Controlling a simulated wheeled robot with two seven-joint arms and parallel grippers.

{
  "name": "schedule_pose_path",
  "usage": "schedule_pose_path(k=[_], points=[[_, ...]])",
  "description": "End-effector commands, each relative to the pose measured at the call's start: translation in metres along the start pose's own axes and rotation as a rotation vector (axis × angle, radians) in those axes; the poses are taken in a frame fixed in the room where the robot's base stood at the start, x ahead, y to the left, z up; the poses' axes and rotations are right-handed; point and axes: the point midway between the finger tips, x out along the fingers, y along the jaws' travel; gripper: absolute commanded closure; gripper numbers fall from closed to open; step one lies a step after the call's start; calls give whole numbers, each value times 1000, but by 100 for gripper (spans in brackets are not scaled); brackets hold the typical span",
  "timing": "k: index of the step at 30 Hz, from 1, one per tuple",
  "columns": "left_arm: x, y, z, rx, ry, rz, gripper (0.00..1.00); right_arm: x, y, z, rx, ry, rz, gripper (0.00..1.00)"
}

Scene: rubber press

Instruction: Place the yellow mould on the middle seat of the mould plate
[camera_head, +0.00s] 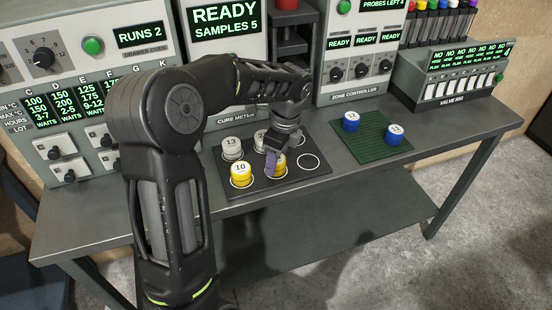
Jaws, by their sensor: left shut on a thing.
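The mould plate (287,184) is a dark slab with ringed seats on the bench. My left gripper (274,158) is over its front middle part, shut on a yellow mould (281,169). The fingers partly hide this mould; it is at or just above the front middle seat, and I cannot tell if it touches. Another yellow mould marked 10 (241,172) stands upright on the front left seat. The front right seat (308,162) is an empty white ring. My right gripper is not in view.
Behind on the plate stand a grey mould marked 13 (232,147) and a second grey mould (260,140). A green mat (373,142) to the right holds two blue moulds, one (351,121) at the back left. Instrument cabinets line the bench's back. Bare bench separates plate and mat.

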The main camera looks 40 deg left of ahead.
Motion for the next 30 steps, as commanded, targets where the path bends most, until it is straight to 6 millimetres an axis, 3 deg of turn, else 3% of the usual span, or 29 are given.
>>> schedule_pose_path(k=[5,6,13,25,30], points=[[4,0,0,0,0,-1,100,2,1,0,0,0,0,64],[3,0,0,0,0,0,52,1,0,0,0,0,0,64],[3,0,0,0,0,0,33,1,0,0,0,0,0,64],[-4,-1,0,0,0,-2,32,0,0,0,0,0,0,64],[-26,-1,0,-2,0,-4,32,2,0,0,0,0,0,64]])
